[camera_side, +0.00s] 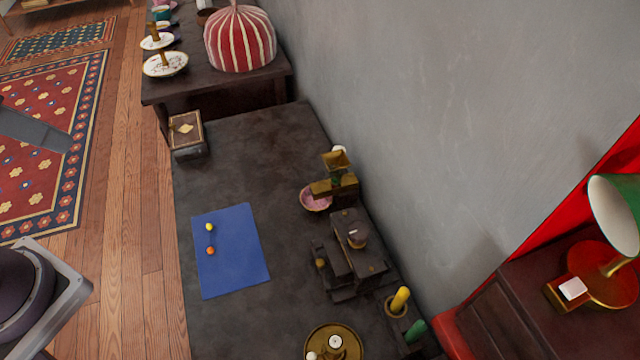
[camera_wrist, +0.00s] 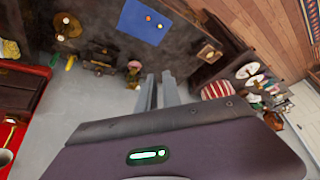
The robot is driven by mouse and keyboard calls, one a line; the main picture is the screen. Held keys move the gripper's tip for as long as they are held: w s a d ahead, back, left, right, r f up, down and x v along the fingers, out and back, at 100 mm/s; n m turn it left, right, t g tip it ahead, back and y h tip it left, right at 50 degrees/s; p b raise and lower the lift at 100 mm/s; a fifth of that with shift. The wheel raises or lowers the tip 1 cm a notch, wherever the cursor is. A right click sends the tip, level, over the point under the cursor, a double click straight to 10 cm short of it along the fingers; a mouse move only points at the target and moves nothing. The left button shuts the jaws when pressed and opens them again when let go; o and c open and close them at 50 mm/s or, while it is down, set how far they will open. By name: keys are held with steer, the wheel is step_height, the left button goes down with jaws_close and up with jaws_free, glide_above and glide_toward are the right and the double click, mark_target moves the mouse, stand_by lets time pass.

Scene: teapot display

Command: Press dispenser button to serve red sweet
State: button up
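A brass dispenser (camera_side: 335,162) with a square funnel top stands on the dark table against the grey wall. A small pink-lined bowl (camera_side: 316,199) sits at its front left. The dispenser also shows in the wrist view (camera_wrist: 133,68), beyond my fingertips. I cannot make out its button. A yellow sweet (camera_side: 209,227) and an orange-red sweet (camera_side: 210,251) lie on a blue mat (camera_side: 240,275). In the wrist view, my gripper (camera_wrist: 159,76) has two grey fingers with a narrow gap and nothing between them. It is apart from the dispenser, with no contact visible.
A dark stepped device (camera_side: 348,262) stands right of the dispenser, with a pot holding a yellow stick (camera_side: 400,300) and a brass tray (camera_side: 335,328) nearby. A small box (camera_side: 186,130) sits at the table's far left. A striped cosy (camera_side: 240,38) stands behind. The table's middle is clear.

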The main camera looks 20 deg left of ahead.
steer(key=w+m, duration=0.1)
steer(key=w, duration=0.3)
steer(key=w+m+y, duration=0.1)
steer(key=w, duration=0.3)
steer(key=shift+d+r, duration=0.1)
jaws_close()
steer(key=w+d+f+m+h, duration=0.2)
steer(key=w+d+f, duration=0.2)
steer(key=w, duration=0.5)
steer(key=w+d+f+m+h, duration=0.2)
steer(key=w+d+f, duration=0.3)
steer(key=w+f, duration=0.3)
steer(key=w+d+f+m+h, duration=0.2)
steer(key=w+d+f, duration=0.3)
steer(key=w, duration=0.7)
steer(key=shift+f+m+h, duration=0.3)
steer(key=shift+f, duration=0.5)
glide_above(344, 149)
steer(key=s+a, duration=0.1)
steer(key=f, duration=0.8)
steer(key=shift+s+a, duration=0.15)
steer(key=shift+s, duration=0.05)
step_height(344, 149, down, 3)
steer(key=shift+s+a+r, duration=0.1)
steer(key=shift+a+r, duration=0.05)
steer(key=shift+a+f, duration=0.1)
steer(key=shift+f, duration=0.5)
